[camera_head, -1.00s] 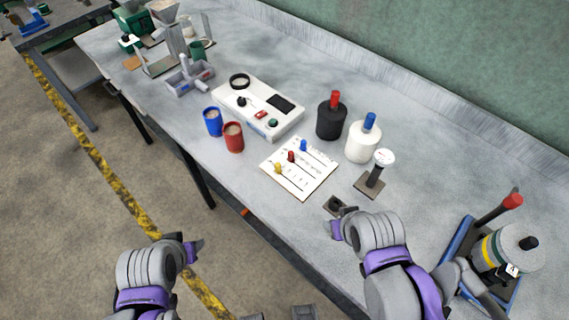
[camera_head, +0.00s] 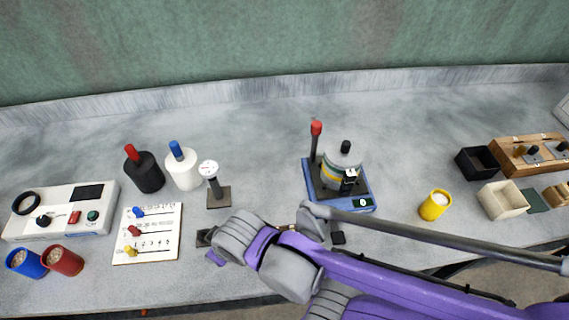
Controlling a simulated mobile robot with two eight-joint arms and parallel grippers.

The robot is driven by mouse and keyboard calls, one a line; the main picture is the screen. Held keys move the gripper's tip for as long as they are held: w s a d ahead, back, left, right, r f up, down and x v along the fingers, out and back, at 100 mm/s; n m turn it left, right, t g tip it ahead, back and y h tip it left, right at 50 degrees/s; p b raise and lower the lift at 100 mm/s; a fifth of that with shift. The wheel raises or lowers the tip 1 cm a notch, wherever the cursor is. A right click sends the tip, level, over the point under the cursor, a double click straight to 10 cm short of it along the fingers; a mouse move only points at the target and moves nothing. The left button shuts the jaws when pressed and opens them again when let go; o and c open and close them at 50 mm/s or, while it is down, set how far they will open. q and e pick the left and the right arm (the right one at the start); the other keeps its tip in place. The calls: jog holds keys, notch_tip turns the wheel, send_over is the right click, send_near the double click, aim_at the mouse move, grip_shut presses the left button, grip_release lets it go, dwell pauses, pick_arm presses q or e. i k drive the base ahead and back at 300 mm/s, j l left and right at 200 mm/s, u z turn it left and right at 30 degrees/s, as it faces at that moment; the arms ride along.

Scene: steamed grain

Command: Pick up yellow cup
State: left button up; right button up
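The yellow cup (camera_head: 435,206) stands upright on the bench at the right, near its front edge, with pale contents at the top. My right arm comes in from the lower right and reaches left across the front of the bench. My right gripper (camera_head: 215,258) is at the arm's left end, near the small dark base by the card, far left of the yellow cup and apart from it. Whether its fingers are open or shut does not show. My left gripper is not in view.
A blue-based device (camera_head: 366,190) with a grey pot stands left of the cup. A cream box (camera_head: 503,200), a black box (camera_head: 477,163) and a wooden rack (camera_head: 530,155) are to its right. Blue (camera_head: 27,264) and red (camera_head: 63,261) cups stand far left. Bench behind the cup is clear.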

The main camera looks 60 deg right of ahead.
aim_at(439, 200)
jog(key=k+j+z, duration=0.15)
jog(key=z, duration=1.2)
jog(key=k+z, duration=0.1)
jog(key=z, duration=0.4)
jog(key=l+z, duration=0.1)
jog(key=z, duration=0.8)
jog(key=l+z, duration=0.1)
jog(key=z, duration=0.4)
